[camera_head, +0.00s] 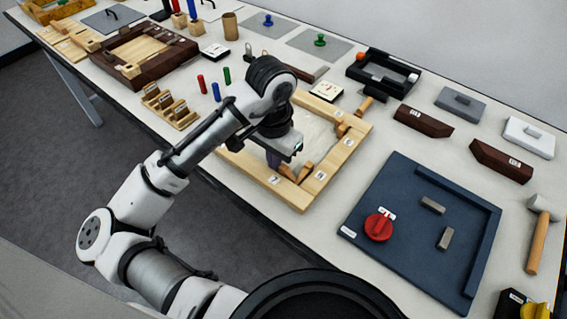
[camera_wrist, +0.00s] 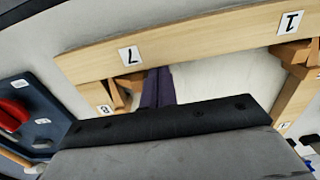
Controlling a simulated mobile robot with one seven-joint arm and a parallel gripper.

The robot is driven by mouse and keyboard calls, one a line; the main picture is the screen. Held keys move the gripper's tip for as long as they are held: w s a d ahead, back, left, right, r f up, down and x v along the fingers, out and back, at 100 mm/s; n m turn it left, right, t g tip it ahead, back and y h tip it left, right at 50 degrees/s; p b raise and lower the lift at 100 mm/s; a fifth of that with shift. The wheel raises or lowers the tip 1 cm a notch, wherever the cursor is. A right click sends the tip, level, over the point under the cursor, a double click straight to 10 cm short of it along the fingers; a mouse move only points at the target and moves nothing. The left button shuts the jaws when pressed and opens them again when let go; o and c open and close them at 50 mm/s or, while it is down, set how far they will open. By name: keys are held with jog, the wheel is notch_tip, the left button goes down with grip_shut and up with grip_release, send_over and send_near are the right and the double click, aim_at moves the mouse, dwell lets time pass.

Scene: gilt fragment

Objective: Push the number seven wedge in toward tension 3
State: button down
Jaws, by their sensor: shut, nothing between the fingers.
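The light wooden frame (camera_head: 235,165) lies on the table with a pale canvas inside; its bar labelled 7 crosses the top of the wrist view (camera_wrist: 200,50). The number seven wedge (camera_head: 287,171) is a small brown wedge in the near corner, beside the 7 bar; it also shows in the wrist view (camera_wrist: 135,85). A second wedge (camera_head: 305,173) sits in the same corner by the bar labelled 8. My gripper (camera_head: 274,160) is shut and empty, pointing down inside the frame beside the 7 bar. Its dark fingers (camera_wrist: 158,88) are close to the seven wedge; contact is unclear.
More wedges (camera_wrist: 293,53) sit in the corner by label 1. A blue panel (camera_head: 400,220) with a red knob (camera_head: 379,226) lies right of the frame. A mallet (camera_head: 538,235) lies at far right. Short coloured pegs (camera_head: 215,92) and a wooden rack (camera_head: 170,107) stand behind my arm.

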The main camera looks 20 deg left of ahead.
jog(key=shift+s+d+p, duration=0.35)
jog(key=shift+d, duration=0.5)
dwell(0.3)
jog(key=r+p, duration=0.2)
jog(key=a+r+p, duration=0.1)
jog(key=r+p, duration=0.1)
jog(key=r, duration=0.1)
jog(key=shift+w+p, duration=0.2)
jog(key=shift+p, duration=0.2)
dwell(0.5)
